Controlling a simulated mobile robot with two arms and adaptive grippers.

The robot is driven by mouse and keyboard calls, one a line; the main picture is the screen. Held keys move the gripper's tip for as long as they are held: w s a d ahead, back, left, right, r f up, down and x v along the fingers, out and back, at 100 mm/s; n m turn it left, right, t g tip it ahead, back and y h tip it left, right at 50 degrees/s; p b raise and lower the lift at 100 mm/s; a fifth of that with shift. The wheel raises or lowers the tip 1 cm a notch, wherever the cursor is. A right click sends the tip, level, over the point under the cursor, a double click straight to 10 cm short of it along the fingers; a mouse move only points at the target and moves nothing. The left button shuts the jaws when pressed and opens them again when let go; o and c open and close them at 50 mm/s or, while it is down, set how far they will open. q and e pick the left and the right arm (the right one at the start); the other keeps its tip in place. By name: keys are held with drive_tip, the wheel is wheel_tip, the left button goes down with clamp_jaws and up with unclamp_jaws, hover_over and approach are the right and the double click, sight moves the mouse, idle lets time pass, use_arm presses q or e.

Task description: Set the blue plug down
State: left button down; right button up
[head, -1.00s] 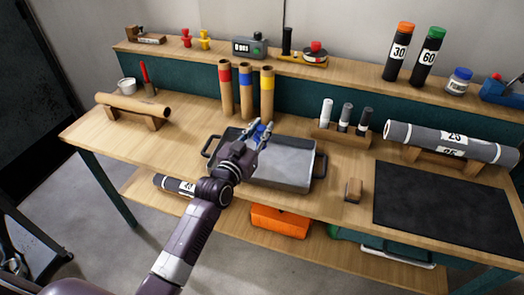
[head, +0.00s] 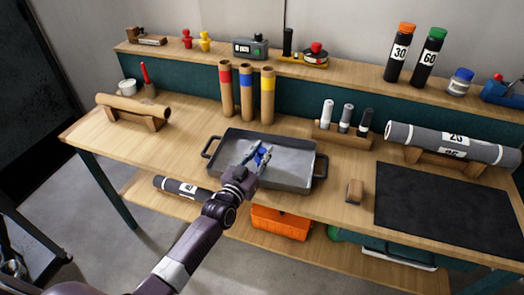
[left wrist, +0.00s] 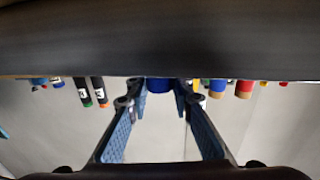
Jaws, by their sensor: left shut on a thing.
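My left gripper (head: 258,156) is shut on the blue plug (head: 261,155), which shows between its fingertips. In the head view gripper and plug are in front of the inside of the grey metal tray (head: 300,160); I cannot tell whether the plug touches the tray floor. In the left wrist view the blue plug (left wrist: 159,86) sits between the far ends of the fingers, partly cut off by a dark band. My right gripper is not in view.
Three cardboard tubes with red, blue and yellow bands (head: 246,92) stand behind the tray. A rack with several small cylinders (head: 342,133) and a small wooden block (head: 354,191) are to its right. A dark mat (head: 445,208) lies further right. Bare tabletop is left of the tray.

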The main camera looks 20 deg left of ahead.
use_arm(q)
drive_tip(key=c, duration=1.7)
unclamp_jaws()
drive_tip(key=shift+f, duration=0.1)
drive_tip(key=shift+r, duration=0.3)
drive_tip(key=s, duration=0.3)
drive_tip(key=s+a, duration=0.1)
drive_tip(key=s, duration=0.7)
drive_tip(key=shift+a+f, duration=0.2)
drive_tip(key=shift+a, duration=0.15)
drive_tip(key=shift+s+r, duration=0.1)
drive_tip(key=shift+s, duration=0.35)
